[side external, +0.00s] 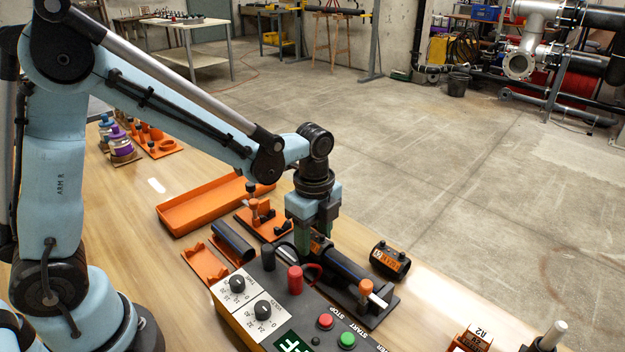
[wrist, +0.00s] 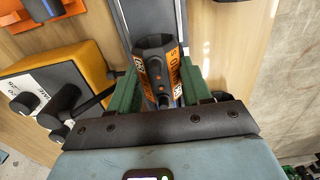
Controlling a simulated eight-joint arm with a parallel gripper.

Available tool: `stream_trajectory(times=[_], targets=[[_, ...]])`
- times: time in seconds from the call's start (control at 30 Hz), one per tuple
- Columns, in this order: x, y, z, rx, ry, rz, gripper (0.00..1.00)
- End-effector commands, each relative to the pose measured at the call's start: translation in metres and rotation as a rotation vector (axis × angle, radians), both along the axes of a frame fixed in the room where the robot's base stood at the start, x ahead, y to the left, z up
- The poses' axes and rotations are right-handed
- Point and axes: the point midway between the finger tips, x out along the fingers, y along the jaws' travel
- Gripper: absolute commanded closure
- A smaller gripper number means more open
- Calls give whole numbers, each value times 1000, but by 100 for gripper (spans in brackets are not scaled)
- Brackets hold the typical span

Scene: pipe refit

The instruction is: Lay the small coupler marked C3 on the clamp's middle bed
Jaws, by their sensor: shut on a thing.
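In the wrist view the coupler (wrist: 153,62), a short dark tube with orange labels, lies between the green fingers of my gripper (wrist: 159,84). One label appears to read C3. My gripper is shut on it. In the side view my gripper (side external: 316,240) points down over the middle of the clamp, and only a bit of the coupler's orange label (side external: 318,244) shows. The clamp (side external: 377,312) has a dark base here and an orange-topped post; a dark pipe (side external: 346,271) lies along it. The middle bed is hidden, so I cannot tell whether the coupler touches it.
Another dark coupler with an orange label (side external: 390,261) lies on the table right of the clamp. The control box (side external: 290,309) stands close in front. An orange tray (side external: 205,206) and a pipe piece (side external: 233,243) are to the left. The table's right side has free room.

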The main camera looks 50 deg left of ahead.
Motion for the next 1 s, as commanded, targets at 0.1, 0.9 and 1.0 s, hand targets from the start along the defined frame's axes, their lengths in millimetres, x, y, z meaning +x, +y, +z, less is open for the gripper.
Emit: stream_trajectory(times=[0.1, 0.9, 1.0], targets=[[0, 0, 0, 0, 0, 0, 79], [0, 0, 1, 0, 0, 0, 14], [0, 0, 6, 0, 0, 0, 14]])
